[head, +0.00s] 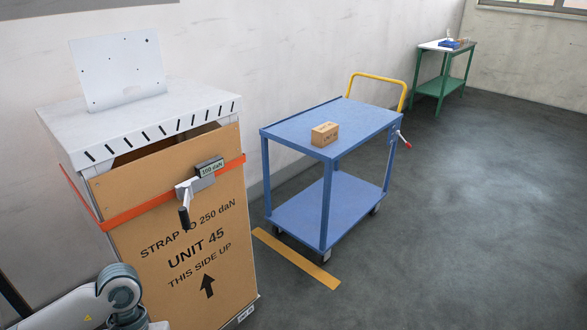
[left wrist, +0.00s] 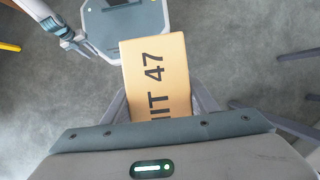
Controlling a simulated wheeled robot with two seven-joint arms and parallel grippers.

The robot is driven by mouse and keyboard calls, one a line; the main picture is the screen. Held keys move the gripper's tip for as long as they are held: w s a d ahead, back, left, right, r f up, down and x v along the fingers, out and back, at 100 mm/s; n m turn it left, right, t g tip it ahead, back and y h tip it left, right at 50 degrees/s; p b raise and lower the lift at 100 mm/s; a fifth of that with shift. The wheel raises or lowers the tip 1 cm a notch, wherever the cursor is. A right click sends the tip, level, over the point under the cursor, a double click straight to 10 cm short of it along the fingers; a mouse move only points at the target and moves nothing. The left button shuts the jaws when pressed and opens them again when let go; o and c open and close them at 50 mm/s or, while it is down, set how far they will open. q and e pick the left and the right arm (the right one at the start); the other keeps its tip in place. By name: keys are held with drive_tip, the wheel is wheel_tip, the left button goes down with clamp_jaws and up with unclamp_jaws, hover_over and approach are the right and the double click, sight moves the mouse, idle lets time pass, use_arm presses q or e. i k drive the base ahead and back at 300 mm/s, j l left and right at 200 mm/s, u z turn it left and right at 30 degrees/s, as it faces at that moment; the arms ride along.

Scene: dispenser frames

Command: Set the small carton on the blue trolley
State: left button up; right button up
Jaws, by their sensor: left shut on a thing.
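A small brown carton (head: 325,134) sits on the top deck of the blue trolley (head: 290,130), towards its near right side. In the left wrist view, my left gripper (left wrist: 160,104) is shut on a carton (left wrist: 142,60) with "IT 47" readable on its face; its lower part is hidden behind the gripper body.
A tall cardboard unit (head: 205,255) marked UNIT 45, with an orange strap and grey top, stands left of the trolley. A yellow floor strip (head: 297,258) lies before the trolley. A green table (head: 445,85) stands far back. Floor to the right is clear.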

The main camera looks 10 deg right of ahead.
sight(349, 125)
drive_tip(key=z, duration=1.1)
drive_tip(key=i+l, duration=0.15)
drive_tip(key=i, duration=0.55)
drive_tip(key=i+l, duration=0.1)
drive_tip(key=i, duration=0.55)
drive_tip(key=i+l, duration=0.15)
drive_tip(key=i, duration=0.55)
drive_tip(key=i+l, duration=0.15)
drive_tip(key=i, duration=0.55)
drive_tip(key=i+l, duration=0.1)
drive_tip(key=i, duration=0.6)
